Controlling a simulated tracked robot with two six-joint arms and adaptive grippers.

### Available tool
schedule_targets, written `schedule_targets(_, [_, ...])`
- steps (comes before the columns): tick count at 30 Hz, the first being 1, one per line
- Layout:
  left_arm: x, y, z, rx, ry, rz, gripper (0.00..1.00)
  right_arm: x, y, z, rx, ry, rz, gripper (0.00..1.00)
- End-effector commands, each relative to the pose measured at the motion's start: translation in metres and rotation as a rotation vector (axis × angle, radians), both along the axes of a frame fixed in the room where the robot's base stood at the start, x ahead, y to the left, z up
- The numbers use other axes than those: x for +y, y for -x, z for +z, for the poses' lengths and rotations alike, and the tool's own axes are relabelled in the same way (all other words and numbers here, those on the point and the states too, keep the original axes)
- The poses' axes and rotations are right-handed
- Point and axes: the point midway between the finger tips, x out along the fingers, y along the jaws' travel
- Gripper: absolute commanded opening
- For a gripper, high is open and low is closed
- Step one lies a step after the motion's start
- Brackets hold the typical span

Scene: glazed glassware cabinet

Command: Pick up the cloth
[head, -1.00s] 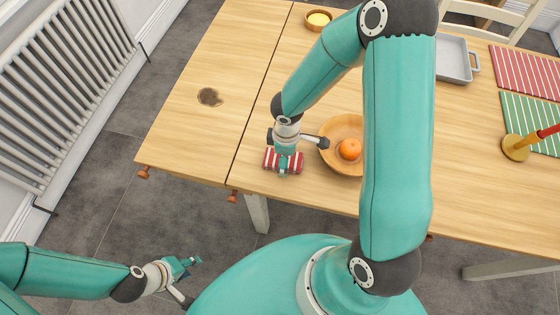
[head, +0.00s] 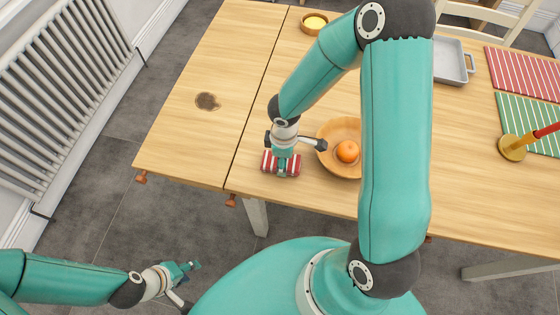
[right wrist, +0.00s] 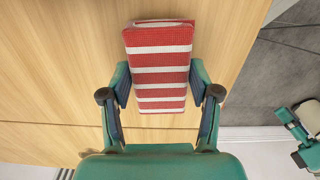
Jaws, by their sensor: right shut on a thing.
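The cloth (head: 270,165) is a folded red bundle with white stripes near the front edge of the table, left of the wooden bowl. My right gripper (head: 282,170) reaches down over it and is shut on it. In the right wrist view the cloth (right wrist: 162,68) lies between the two fingers (right wrist: 160,108), one along each side. The gripper hides part of the cloth in the head view. I cannot tell whether it is clear of the table. My left gripper (head: 194,266) is off the table at lower left, with nothing visible in it; its fingers are too small to judge.
The wooden bowl (head: 328,132) with an orange (head: 347,151) stands close to the right of the cloth. A small bowl (head: 314,22), grey tray (head: 451,62) and striped mats (head: 522,73) are farther off.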

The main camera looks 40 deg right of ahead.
Motion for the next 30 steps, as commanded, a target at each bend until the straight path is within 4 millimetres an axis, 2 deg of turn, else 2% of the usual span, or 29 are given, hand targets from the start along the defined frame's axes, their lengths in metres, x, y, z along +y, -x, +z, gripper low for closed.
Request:
schedule_targets(8, [0.000, 0.000, 0.011, 0.000, 0.000, 0.000, 0.40, 0.000, -0.001, 0.039, -0.005, 0.002, 0.000, 0.29])
schedule_targets(14, [0.000, 0.000, 0.020, 0.000, 0.000, 0.000, 0.40, 0.000, -0.002, 0.092, -0.010, 0.000, 0.002, 0.29])
schedule_targets(21, [0.000, 0.000, 0.020, 0.000, 0.000, 0.000, 0.40, 0.001, -0.002, 0.153, -0.008, -0.001, 0.003, 0.29])
schedule_targets(25, [0.000, 0.000, 0.020, 0.000, 0.000, 0.000, 0.40, 0.001, -0.002, 0.176, -0.006, -0.001, 0.004, 0.29])
schedule_targets(30, [0.000, 0.000, 0.020, 0.000, 0.000, 0.000, 0.40, 0.001, -0.001, 0.192, -0.003, 0.000, 0.002, 0.29])
